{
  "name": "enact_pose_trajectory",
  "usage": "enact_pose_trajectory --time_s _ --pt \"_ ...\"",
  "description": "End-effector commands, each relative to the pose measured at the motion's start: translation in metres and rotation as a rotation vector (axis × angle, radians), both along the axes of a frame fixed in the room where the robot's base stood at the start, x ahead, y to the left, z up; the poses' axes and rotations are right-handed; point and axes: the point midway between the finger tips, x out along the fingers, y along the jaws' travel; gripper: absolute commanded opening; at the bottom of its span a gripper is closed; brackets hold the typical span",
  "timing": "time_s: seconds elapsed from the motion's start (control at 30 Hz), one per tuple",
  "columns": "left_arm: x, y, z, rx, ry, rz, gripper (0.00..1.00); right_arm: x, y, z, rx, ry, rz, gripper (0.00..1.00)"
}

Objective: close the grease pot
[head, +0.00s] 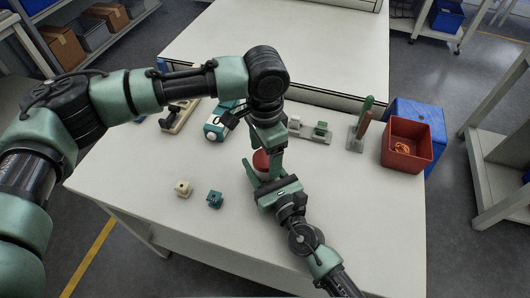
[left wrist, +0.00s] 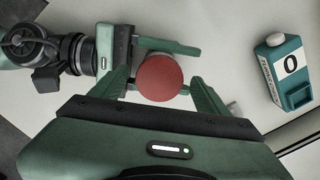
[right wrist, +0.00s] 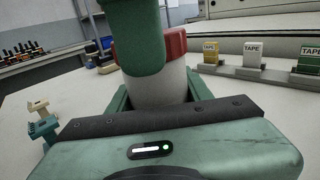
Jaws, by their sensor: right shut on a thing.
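The grease pot has a white body (right wrist: 160,92) and a red lid (head: 261,160) on top. The lid also shows from above in the left wrist view (left wrist: 160,77). I cannot tell whether it is fully seated. My right gripper (head: 265,177) is shut on the pot's body from the near side, low on the table. My left gripper (left wrist: 161,85) points down from above, open, with one finger on each side of the lid and small gaps beside it. One left finger hides part of the lid and body in the right wrist view.
A tool holder (head: 357,141), a red bin (head: 407,143) and a blue bin (head: 428,115) stand at the right. The front right table is clear.

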Motion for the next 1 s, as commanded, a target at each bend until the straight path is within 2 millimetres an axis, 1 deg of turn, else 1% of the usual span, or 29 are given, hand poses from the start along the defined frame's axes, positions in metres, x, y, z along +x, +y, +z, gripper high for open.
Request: enact_pose_trajectory --time_s 0.13,0.23,0.37,0.6,0.7,0.83,1.0 --pt "0.0 0.0 0.002 0.0 0.0 0.0 0.76 0.0 0.0 0.0 0.0 0.0 0.0 0.0" --pt "0.0 0.0 0.01 0.0 -0.001 0.0 0.76 0.0 0.0 0.0 0.0 0.0 0.0 0.0" --pt "0.0 0.0 0.034 -0.002 -0.003 -0.001 0.76 0.0 0.0 0.0 0.0 0.0 0.0 0.0" --pt "0.001 -0.001 0.085 -0.001 -0.003 -0.001 0.76 0.0 0.0 0.0 0.0 0.0 0.0 0.0" --pt "0.001 0.0 0.101 0.0 -0.001 -0.001 0.76 0.0 0.0 0.0 0.0 0.0 0.0 0.0" --pt "0.001 0.0 0.115 -0.001 0.0 0.0 0.76 0.0 0.0 0.0 0.0 0.0 0.0 0.0" --pt "0.0 0.0 0.12 0.001 0.0 0.0 0.76 0.0 0.0 0.0 0.0 0.0 0.0 0.0"
